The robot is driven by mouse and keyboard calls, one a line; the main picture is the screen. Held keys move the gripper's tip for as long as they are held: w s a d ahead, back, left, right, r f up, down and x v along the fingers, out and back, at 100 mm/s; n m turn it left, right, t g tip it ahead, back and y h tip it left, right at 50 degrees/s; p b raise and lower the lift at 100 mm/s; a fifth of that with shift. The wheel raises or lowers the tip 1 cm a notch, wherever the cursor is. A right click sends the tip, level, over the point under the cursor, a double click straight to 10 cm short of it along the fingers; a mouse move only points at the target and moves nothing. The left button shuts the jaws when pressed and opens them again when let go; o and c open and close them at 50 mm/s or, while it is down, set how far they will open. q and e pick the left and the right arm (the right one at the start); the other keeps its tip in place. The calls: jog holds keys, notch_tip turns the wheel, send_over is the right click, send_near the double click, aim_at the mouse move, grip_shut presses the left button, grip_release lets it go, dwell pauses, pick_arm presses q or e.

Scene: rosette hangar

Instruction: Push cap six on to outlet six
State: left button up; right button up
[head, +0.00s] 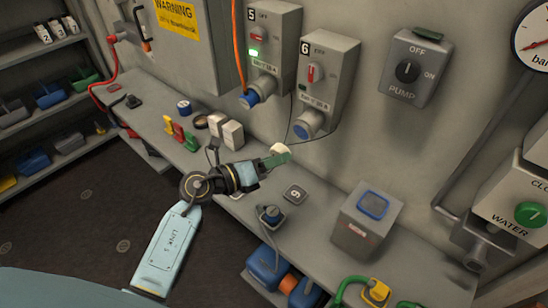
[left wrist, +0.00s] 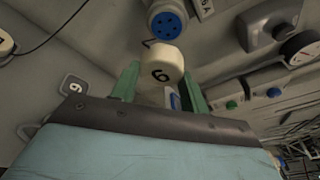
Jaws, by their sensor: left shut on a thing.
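Cap six (head: 280,148) is a cream-white round cap; its face marked 6 shows in the left wrist view (left wrist: 160,72). My left gripper (head: 275,159) is shut on it, with the green fingers on either side. Outlet six (head: 308,124) is the round grey socket with a blue face under the grey box marked 6 (head: 325,75). Its blue, holed face also shows in the left wrist view (left wrist: 167,24), just beyond the cap. In the head view the cap is below and left of the outlet, with a gap between. My right gripper is not in view.
Outlet five (head: 250,99), with an orange cable, is left of outlet six. A thin dark cord hangs near outlet six.

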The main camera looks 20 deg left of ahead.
pick_arm(q)
jog(key=shift+w, duration=0.1)
jog(key=w, duration=0.1)
jog(key=w+d, duration=0.1)
jog(key=w, duration=0.1)
jog(key=w+d+r+b, duration=0.1)
jog(key=w, duration=0.1)
jog(key=shift+w, duration=0.1)
dwell(0.6)
jog(key=shift+p, duration=0.75)
dwell(1.8)
jog(key=shift+w+d+r, duration=0.15)
jog(key=shift+w, duration=0.25)
dwell(0.4)
jog(key=o, duration=1)
